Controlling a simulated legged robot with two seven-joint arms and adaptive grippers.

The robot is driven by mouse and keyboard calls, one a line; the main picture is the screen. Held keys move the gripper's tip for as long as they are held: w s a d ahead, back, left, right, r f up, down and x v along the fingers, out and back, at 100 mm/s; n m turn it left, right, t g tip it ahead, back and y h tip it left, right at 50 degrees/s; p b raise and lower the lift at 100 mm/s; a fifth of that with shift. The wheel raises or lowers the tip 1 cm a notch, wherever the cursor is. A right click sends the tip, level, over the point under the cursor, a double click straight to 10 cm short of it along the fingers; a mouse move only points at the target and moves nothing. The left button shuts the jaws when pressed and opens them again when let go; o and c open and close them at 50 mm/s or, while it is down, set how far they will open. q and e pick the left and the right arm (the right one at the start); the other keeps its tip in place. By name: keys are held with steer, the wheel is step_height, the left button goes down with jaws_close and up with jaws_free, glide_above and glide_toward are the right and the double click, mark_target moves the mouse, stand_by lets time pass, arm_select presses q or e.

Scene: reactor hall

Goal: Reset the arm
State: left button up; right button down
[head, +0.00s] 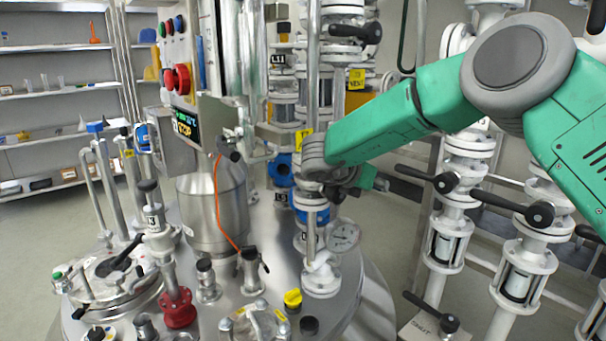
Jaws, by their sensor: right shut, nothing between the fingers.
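My right arm, green with grey joints, comes in from the right and reaches to the middle of the head view. My right gripper (345,192) is at its end, dark and small, in front of the vertical pipe column above the reactor lid. It is shut and empty. It is close to the pipes and a round gauge (343,236); I cannot tell whether it touches them. The arm hides part of the piping behind it. My left gripper is not in view.
The steel reactor lid (262,290) carries several valves, a yellow cap (293,299) and a red fitting (177,308). A control box (185,130) stands at left. White pipes with black-handled valves (448,183) stand at right. Shelves (62,93) line the back left; floor (395,215) shows between.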

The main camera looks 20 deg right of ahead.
steer(key=s+a+f+n+t+y+p, duration=0.35)
steer(key=s+f+n, duration=0.5)
steer(key=n, duration=0.65)
steer(key=s+a+f+n+t+y+p, duration=0.25)
steer(key=s+f+n+p, duration=0.2)
steer(key=f+n, duration=0.9)
steer(key=s+a+f+n+g+y+p, duration=0.1)
steer(key=s+n+g, duration=0.3)
steer(key=s+n, duration=0.6)
steer(key=s+a+n+g+y+p, duration=0.2)
steer(key=s+n, duration=0.8)
steer(key=s, duration=1.2)
steer(key=g+y, duration=0.2)
steer(key=g, duration=0.1)
steer(key=shift+f+p, duration=0.35)
steer(key=shift+a+n, duration=0.1)
steer(key=shift+n, duration=0.15)
